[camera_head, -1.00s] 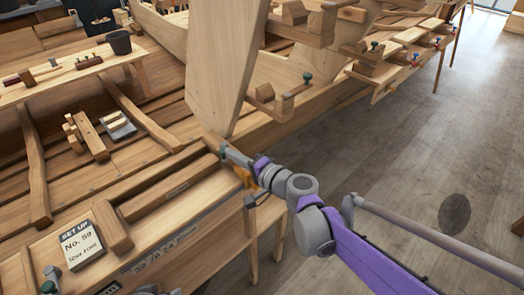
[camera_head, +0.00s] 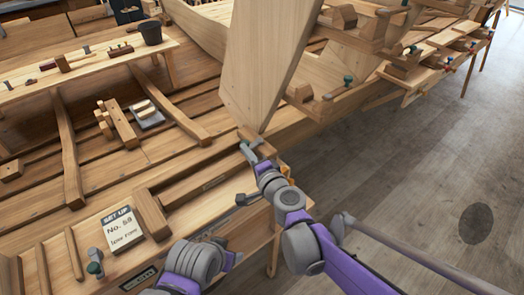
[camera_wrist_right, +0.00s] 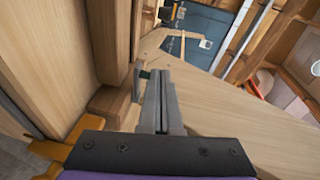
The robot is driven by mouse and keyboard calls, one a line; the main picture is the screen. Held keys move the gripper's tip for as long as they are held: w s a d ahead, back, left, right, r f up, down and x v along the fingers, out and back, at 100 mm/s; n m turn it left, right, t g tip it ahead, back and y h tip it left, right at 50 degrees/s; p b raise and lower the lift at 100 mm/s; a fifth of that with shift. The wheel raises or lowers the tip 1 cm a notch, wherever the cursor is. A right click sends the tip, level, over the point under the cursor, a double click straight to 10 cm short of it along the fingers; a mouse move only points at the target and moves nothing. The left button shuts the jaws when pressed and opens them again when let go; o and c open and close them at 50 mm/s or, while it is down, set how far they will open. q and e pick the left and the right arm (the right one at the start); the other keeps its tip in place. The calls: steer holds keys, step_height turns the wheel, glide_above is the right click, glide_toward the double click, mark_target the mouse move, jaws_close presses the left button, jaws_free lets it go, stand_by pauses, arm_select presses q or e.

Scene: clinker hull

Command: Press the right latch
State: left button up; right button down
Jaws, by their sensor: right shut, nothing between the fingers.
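My right gripper (camera_head: 254,152) is shut and empty at the near end of the bench, by the foot of the tall upright plank. In the right wrist view its grey fingers (camera_wrist_right: 161,98) lie side by side. A small dark green-grey piece (camera_wrist_right: 146,74) shows just left of the fingertips; I cannot tell if they touch it. The right latch is not clearly seen; my gripper covers that spot in the head view. A similar grey piece with a green top (camera_head: 95,262) stands at the lower left.
The tall plank (camera_head: 262,75) rises beside my right gripper. A set-up card (camera_head: 122,230) and a wooden block (camera_head: 150,213) lie on the bench to the left. A black bucket (camera_head: 151,33) stands on the back bench.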

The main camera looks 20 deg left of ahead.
arm_select(q)
steer(key=shift+w+r, duration=0.1)
steer(key=shift+r, duration=0.15)
arm_select(e)
steer(key=shift+a, duration=0.45)
steer(key=shift+w+a, duration=0.1)
steer(key=shift+a, duration=0.05)
arm_select(q)
steer(key=shift+r, duration=0.1)
